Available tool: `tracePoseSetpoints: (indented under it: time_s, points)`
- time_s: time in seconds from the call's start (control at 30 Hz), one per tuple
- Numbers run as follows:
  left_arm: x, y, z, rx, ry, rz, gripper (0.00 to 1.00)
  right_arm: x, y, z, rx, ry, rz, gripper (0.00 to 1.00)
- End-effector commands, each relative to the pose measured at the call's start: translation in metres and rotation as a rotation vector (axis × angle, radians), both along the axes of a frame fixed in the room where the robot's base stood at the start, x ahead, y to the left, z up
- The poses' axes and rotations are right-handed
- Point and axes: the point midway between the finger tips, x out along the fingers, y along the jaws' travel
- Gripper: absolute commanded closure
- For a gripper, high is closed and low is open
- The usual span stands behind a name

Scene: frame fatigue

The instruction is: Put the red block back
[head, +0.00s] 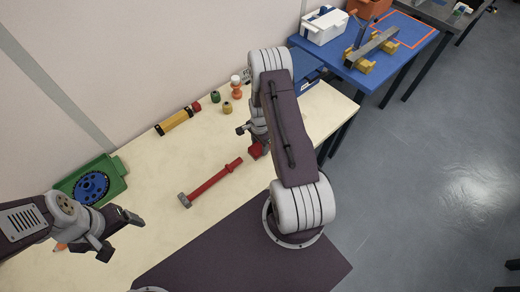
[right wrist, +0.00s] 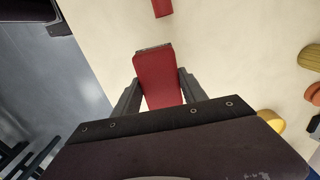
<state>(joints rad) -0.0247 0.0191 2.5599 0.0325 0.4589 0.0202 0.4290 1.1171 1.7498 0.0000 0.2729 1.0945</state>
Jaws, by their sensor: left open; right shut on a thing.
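The red block (head: 255,150) is near the right part of the cream table, beside the handle end of a red-handled hammer (head: 213,181). My right gripper (head: 250,141) is shut on it, partly hidden behind my arm. In the right wrist view the red block (right wrist: 158,77) sits between the two dark fingers of my right gripper (right wrist: 158,92). I cannot tell whether it touches the table. My left gripper (head: 120,232) is open and empty at the lower left, near the table's left part.
A yellow bar (head: 174,122) with a small red end piece (head: 196,106) lies near the wall. Small green (head: 215,96), olive (head: 227,107) and orange (head: 237,89) pieces stand nearby. A green tray (head: 116,178) holds a blue disc (head: 91,186). A blue table (head: 368,75) stands behind.

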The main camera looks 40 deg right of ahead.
Motion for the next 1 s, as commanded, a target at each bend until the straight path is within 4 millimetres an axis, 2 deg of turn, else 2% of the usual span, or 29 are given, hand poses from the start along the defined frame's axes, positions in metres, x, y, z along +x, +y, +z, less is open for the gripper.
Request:
tracePoseSetpoints:
  time_s: [0.1, 0.2, 0.53, 0.57, 0.6, 0.63, 1.0]
  points:
    - [0.000, 0.000, 0.004, 0.000, 0.000, 0.000, 0.20, -0.002, 0.001, -0.021, 0.002, 0.004, 0.000, 1.00]
    - [0.000, 0.000, 0.008, 0.000, 0.000, 0.000, 0.20, -0.001, 0.000, -0.030, 0.001, 0.002, 0.000, 1.00]
    - [0.000, 0.000, 0.003, 0.000, 0.000, 0.000, 0.20, -0.001, 0.000, -0.036, 0.001, 0.001, 0.000, 1.00]
    - [0.000, 0.000, 0.004, 0.000, 0.000, 0.000, 0.20, -0.001, 0.000, -0.035, 0.001, 0.001, 0.000, 0.45]
    - [0.000, 0.000, 0.004, 0.000, 0.000, 0.000, 0.20, -0.001, 0.000, -0.035, 0.001, 0.001, 0.000, 0.34]
    - [0.000, 0.000, 0.004, 0.000, 0.000, 0.000, 0.20, -0.001, 0.000, -0.035, 0.001, 0.001, 0.000, 0.29]
    - [0.000, 0.000, 0.004, 0.000, 0.000, 0.000, 0.20, 0.000, -0.001, -0.032, 0.000, 0.000, 0.000, 0.29]
